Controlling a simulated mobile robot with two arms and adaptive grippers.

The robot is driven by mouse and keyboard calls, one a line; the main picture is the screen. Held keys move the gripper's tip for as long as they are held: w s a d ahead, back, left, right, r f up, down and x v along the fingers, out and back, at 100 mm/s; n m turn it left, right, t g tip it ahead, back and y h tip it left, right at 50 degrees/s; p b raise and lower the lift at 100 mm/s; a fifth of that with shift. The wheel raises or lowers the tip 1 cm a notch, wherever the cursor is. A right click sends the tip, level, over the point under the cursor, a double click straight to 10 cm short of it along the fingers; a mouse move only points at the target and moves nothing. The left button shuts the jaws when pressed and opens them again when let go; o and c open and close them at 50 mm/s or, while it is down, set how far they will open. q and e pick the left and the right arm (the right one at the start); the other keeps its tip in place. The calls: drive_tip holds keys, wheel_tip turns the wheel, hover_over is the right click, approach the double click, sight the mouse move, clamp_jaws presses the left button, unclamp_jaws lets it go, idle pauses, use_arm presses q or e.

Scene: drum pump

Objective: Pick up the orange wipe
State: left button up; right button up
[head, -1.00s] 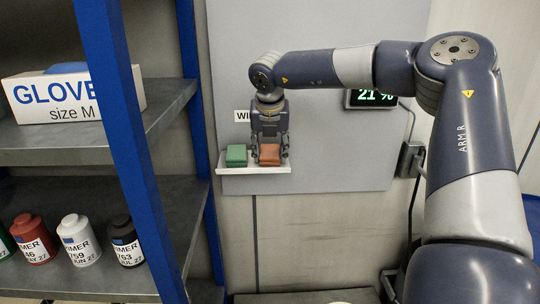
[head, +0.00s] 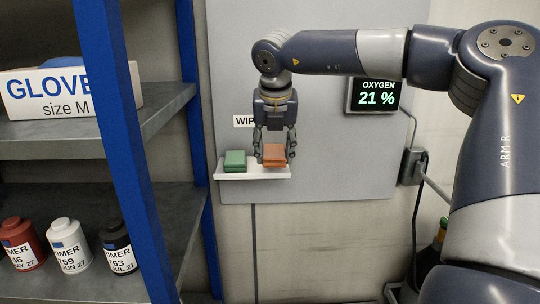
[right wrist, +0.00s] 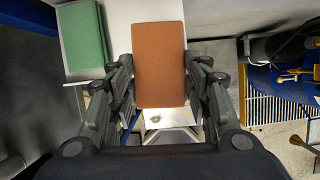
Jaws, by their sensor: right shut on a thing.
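The orange wipe (head: 274,155) is a folded orange-brown block at the right end of a small white shelf (head: 240,176) on the grey wall panel. My right gripper (head: 274,158) points down over it and is shut on it, one finger on each side. The right wrist view shows the wipe (right wrist: 159,65) between the two fingers. Its underside is hidden, so I cannot tell whether it touches the shelf. A green wipe (head: 235,160) lies on the shelf just to the left, apart from the gripper. My left gripper is not in view.
A shelf rack with a blue post (head: 125,150) stands at the left, holding a glove box (head: 40,95) and several primer bottles (head: 72,246). An oxygen display (head: 374,95) hangs right of the gripper. Bare wall lies below the wipe shelf.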

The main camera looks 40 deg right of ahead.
drive_tip(key=s+a+r+b, duration=0.1)
drive_tip(key=s+a+b, duration=0.2)
drive_tip(key=s, duration=0.6)
drive_tip(key=shift+s+a, duration=0.2)
drive_tip(key=shift+a, duration=0.95)
